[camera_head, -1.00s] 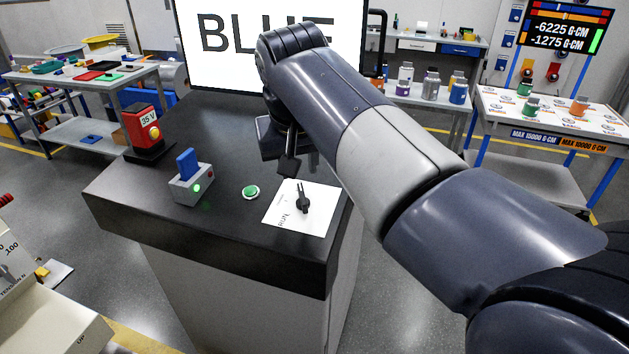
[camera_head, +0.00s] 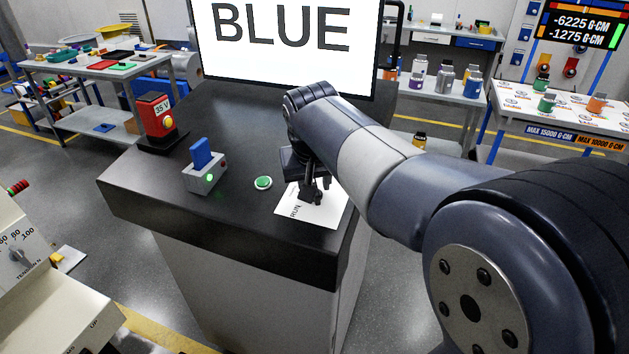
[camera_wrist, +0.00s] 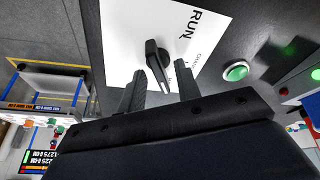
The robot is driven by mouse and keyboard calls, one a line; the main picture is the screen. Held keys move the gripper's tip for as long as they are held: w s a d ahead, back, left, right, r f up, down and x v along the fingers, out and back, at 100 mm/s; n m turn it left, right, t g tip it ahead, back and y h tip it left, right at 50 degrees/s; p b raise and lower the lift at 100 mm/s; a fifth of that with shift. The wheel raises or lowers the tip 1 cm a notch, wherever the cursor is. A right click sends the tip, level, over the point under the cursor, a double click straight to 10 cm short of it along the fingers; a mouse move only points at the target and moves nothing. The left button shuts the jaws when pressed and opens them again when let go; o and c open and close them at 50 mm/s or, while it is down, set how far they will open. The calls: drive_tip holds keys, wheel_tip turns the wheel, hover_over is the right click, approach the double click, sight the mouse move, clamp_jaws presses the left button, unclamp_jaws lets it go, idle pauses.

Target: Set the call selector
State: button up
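The selector is a black knob (camera_wrist: 157,62) on a white plate (camera_wrist: 125,30) marked RUN. Smaller lettering beside it is hard to read. In the head view the white plate (camera_head: 322,217) lies at the right of the dark console top, and my gripper mostly hides the knob. My gripper (camera_head: 313,190) is over the plate, pointing down. In the wrist view my gripper (camera_wrist: 159,72) is open, with one finger on each side of the knob's near end. Gaps show between knob and fingers. I cannot tell their height difference.
A green push button (camera_head: 263,183) sits left of the plate. A grey box with a blue lever (camera_head: 203,165) and a red 35 V unit (camera_head: 157,122) stand farther left. A screen (camera_head: 290,40) behind reads BLUE. The console's front strip is clear.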

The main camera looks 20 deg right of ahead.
clamp_jaws()
drive_tip(key=shift+n, duration=0.4)
drive_tip(key=n+y+p, duration=0.1)
drive_tip(key=n+p, duration=0.1)
drive_tip(key=n, duration=0.2)
drive_tip(key=shift+d+r+n, duration=0.1)
drive_tip(key=shift+n, duration=0.3)
drive_tip(key=n, duration=0.2)
drive_tip(key=n+g+y+p, duration=0.1)
drive_tip(key=n, duration=0.2)
drive_tip(key=shift+y, duration=0.3)
drive_tip(key=n+g+p, duration=0.1)
drive_tip(key=n, duration=0.5)
drive_tip(key=shift+w+n+y, duration=0.15)
drive_tip(key=shift+n+y, duration=0.15)
drive_tip(key=shift+n, duration=0.1)
drive_tip(key=n+g+p, duration=0.1)
drive_tip(key=n, duration=0.2)
drive_tip(key=n+g, duration=0.1)
drive_tip(key=n, duration=0.2)
drive_tip(key=shift+p, duration=0.4)
drive_tip(key=shift+n, duration=0.4)
